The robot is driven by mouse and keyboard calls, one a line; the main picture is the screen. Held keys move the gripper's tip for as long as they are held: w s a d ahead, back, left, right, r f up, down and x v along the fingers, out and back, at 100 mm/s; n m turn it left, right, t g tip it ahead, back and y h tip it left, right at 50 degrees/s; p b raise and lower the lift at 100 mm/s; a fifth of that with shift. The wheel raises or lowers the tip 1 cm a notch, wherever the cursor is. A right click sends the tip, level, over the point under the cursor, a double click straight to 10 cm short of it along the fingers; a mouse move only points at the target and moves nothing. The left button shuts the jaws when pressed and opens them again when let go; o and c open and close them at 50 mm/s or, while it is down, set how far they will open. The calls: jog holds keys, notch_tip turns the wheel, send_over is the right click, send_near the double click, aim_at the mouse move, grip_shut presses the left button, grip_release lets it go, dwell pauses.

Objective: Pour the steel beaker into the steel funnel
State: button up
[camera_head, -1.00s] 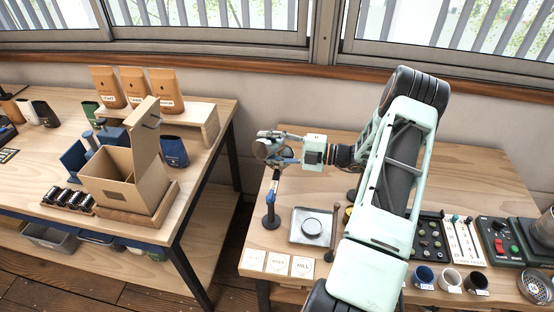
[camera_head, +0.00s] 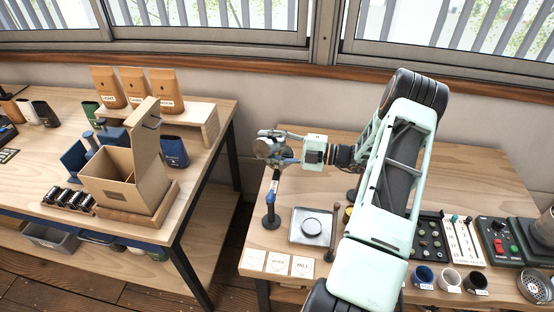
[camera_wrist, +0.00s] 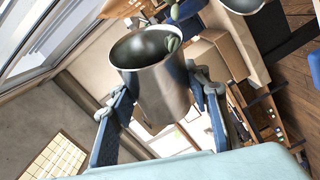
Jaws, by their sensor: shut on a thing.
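My gripper (camera_wrist: 160,95) is shut on the steel beaker (camera_wrist: 165,90), with a blue finger on each side of it. In the head view the beaker (camera_head: 266,148) is held tilted above the left end of the right table. A round steel rim at the top right of the wrist view may be the steel funnel (camera_wrist: 243,4), apart from the beaker. In the head view I cannot make out the funnel clearly near the gripper.
A stand with a dark base (camera_head: 271,221) is below my gripper. A cardboard box (camera_head: 128,180) stands on the left table (camera_head: 38,170), across a gap. Cups and control panels fill the table's right front.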

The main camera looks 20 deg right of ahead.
aim_at(263, 157)
jog(key=shift+w+d+r+m, duration=0.25)
jog(key=shift+d+m, duration=0.1)
jog(key=shift+m, duration=0.35)
dwell(1.6)
jog(key=f+n+b, duration=0.1)
jog(key=n, duration=0.1)
jog(key=s+a+f+n+b, duration=0.1)
jog(key=shift+a+n+g+h, duration=0.3)
jog(key=shift+n+h, duration=0.1)
jog(key=shift+s+a+n+b, duration=0.1)
jog(key=shift+a+n+b, duration=0.05)
jog(key=shift+n+b, duration=0.2)
jog(key=n+b, duration=0.1)
jog(key=b, duration=0.1)
jog(key=f+n+h+b, duration=0.1)
jog(key=shift+s+a+f+b, duration=0.2)
jog(key=shift+a+f+b, duration=0.05)
jog(key=shift+b, duration=0.15)
jog(key=shift+s+a+n+h+p, duration=0.1)
jog(key=shift+a+n+h+p, duration=0.15)
jog(key=shift+h+p, duration=0.05)
jog(key=s+a+f+n+t+h+b, duration=0.2)
jog(key=n+b, duration=0.8)
jog(key=b, duration=1.1)
notch_tip(263, 157, down, 5)
jog(key=a+h, duration=0.2)
jog(key=h, duration=0.2)
jog(key=shift+s+f, duration=0.2)
